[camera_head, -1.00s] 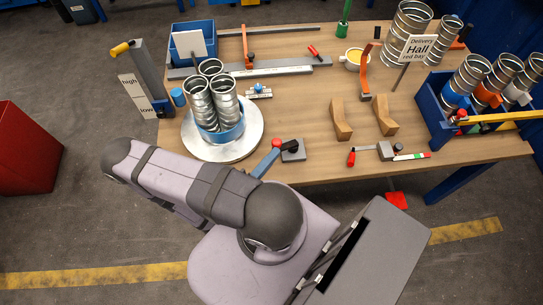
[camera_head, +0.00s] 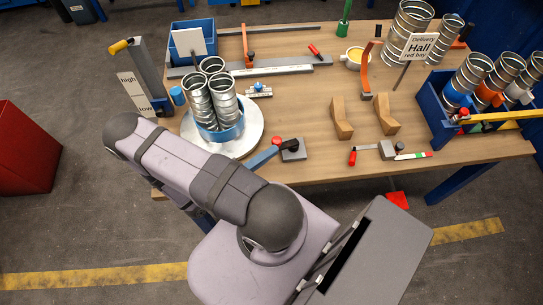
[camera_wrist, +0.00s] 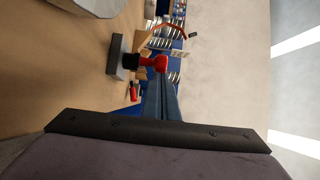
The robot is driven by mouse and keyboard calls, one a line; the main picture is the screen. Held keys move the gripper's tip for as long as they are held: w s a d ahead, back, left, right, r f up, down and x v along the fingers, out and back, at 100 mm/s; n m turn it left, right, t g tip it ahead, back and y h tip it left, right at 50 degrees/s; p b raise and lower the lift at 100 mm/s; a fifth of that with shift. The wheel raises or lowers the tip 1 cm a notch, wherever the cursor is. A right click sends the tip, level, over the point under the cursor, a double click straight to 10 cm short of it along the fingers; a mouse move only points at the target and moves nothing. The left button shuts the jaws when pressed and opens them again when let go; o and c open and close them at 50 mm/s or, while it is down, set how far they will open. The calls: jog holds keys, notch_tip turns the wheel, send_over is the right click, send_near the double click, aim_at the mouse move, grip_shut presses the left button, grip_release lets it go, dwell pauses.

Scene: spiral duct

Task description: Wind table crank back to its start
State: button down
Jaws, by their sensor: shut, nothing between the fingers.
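The crank is a black arm (camera_head: 289,147) with a red knob (camera_head: 277,141), on a grey block (camera_head: 294,155) at the table's front edge. The wrist view also shows the red knob (camera_wrist: 159,63), black hub (camera_wrist: 131,61) and grey block (camera_wrist: 115,55). My gripper (camera_head: 271,153) has blue fingers, shut and empty, with tips right by the knob. In the wrist view its fingers (camera_wrist: 162,80) run up to the knob; I cannot tell whether they touch it. Left of the crank, a round silver turntable (camera_head: 252,132) bears a blue holder (camera_head: 226,135) with three spiral ducts (camera_head: 198,105).
Two wooden cradles (camera_head: 341,118) stand right of the crank. A red-handled tool (camera_head: 353,156) and a small grey block (camera_head: 387,150) lie near the front edge. A blue crate (camera_head: 437,120) of ducts is at the right. The tabletop between crank and cradles is clear.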

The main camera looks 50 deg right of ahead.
aim_at(274, 138)
jog(key=shift+w+d+f+g+b, duration=0.1)
jog(key=shift+w+d+g+b, duration=0.2)
jog(key=shift+w+b, duration=0.4)
jog(key=shift+w+d+m+g+y, duration=0.3)
jog(key=shift+w+m+g+y, duration=0.3)
jog(key=shift+m+g, duration=0.4)
jog(key=shift+w+d+b, duration=0.35)
jog(key=shift+w+b, duration=0.05)
jog(key=shift+w, duration=0.3)
jog(key=shift+s+a, duration=0.2)
jog(key=shift+a, duration=0.4)
jog(key=a, duration=0.3)
jog(key=shift+s+a, duration=0.1)
jog(key=shift+a, duration=0.2)
jog(key=b+v, duration=0.2)
jog(key=v, duration=0.6)
jog(key=shift+w+d+f+b, duration=0.1)
jog(key=shift+w+b, duration=0.1)
jog(key=shift+b, duration=0.1)
jog(key=shift+w+a, duration=0.15)
jog(key=shift+a, duration=0.25)
